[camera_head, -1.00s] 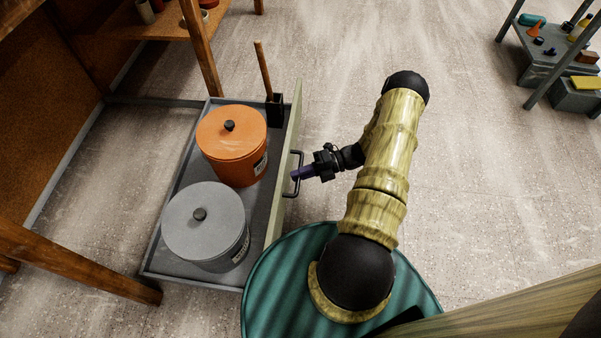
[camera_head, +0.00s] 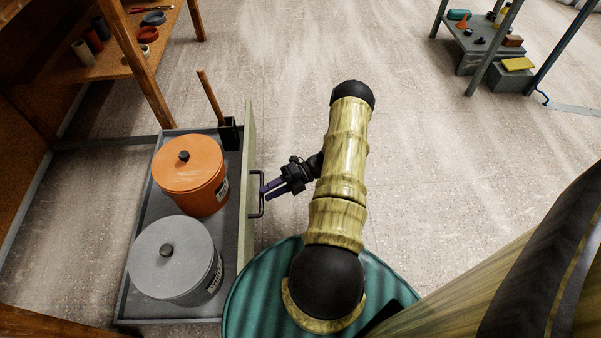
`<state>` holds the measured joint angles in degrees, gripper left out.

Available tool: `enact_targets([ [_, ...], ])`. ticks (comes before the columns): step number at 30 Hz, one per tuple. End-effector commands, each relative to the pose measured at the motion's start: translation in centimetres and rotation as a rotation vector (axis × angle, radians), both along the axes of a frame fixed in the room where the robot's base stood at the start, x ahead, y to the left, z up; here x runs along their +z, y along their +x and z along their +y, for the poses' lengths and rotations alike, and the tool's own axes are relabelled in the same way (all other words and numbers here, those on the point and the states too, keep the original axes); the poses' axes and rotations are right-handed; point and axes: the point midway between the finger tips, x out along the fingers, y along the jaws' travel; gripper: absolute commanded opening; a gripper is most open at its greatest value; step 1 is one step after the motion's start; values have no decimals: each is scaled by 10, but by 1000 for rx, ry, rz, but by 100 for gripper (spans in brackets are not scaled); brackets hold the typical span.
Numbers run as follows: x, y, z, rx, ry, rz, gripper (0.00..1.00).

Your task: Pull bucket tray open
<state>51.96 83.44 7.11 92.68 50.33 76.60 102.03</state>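The bucket tray (camera_head: 150,309) is a grey drawer pulled out from under the wooden bench, with a pale green front panel (camera_head: 248,150). It holds an orange lidded bucket (camera_head: 190,180) and a grey lidded bucket (camera_head: 172,262). A dark bar handle (camera_head: 256,207) stands on the panel's outer side. My gripper (camera_head: 266,191) is at the handle from the right, with its two purple fingers spread apart. The fingertips are close to the handle's bar; I cannot tell whether they touch it. Nothing is held between them.
A black holder (camera_head: 229,134) with a wooden-handled tool stands in the tray's far corner. A wooden shelf (camera_head: 130,62) with small pots is at the upper left. A grey table (camera_head: 485,50) stands at the upper right. The floor between is clear.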

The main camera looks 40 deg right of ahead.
Motion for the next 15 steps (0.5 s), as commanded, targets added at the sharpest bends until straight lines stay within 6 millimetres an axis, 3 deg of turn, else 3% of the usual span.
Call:
enact_targets([
  [15, 19, -24, -96, 2, -1, 3, 34],
])
